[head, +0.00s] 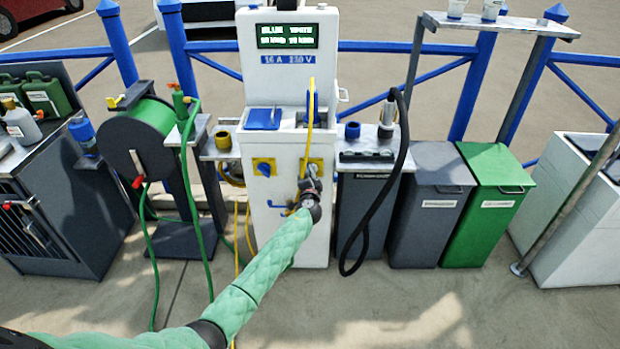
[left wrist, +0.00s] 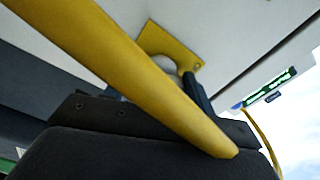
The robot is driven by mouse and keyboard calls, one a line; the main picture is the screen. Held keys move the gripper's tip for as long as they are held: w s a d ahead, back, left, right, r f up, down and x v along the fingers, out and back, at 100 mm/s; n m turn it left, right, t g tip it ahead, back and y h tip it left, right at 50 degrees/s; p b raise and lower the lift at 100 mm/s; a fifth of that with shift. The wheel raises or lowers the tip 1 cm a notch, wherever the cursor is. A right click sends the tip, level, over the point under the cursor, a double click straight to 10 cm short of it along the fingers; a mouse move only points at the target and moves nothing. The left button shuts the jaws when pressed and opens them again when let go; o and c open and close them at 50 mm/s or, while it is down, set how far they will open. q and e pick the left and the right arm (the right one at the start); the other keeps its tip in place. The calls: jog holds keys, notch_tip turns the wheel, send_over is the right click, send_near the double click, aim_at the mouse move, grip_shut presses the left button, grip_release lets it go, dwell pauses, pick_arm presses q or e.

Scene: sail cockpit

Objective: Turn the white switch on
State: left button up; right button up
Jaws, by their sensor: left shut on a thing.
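The white pedestal (head: 262,205) stands in the middle of the head view. On its front are two yellow switch plates. The left plate (head: 264,166) has a blue knob. The right plate (head: 314,167) is partly hidden by my left gripper (head: 309,186) and a yellow cable (head: 308,130). In the left wrist view the right plate (left wrist: 182,45) carries a pale round knob, the white switch (left wrist: 158,68). My left gripper's fingers are on either side of it, shut on it. The yellow cable (left wrist: 120,70) crosses close in front of the wrist camera. My right gripper is not in view.
A green display (head: 287,36) tops the pedestal. A green hose reel (head: 148,128) stands left. A black hose (head: 381,205) hangs right, before grey (head: 430,215) and green bins (head: 493,220). Open paving (head: 420,310) lies in front.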

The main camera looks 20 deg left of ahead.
pick_arm(q)
jog(key=m+p, duration=0.1)
jog(key=m, duration=0.6)
jog(key=m+p, duration=0.1)
jog(key=m, duration=0.5)
jog(key=shift+d+r+m, duration=0.1)
jog(key=shift+r+m, duration=0.1)
jog(key=shift+m, duration=0.2)
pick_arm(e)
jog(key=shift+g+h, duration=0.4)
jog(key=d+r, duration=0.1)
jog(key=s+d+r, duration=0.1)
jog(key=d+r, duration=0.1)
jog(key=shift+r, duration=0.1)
pick_arm(q)
jog(key=o, duration=1)
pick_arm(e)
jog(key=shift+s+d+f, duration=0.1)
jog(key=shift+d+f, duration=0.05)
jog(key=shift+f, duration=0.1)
pick_arm(q)
jog(key=shift+s, duration=0.1)
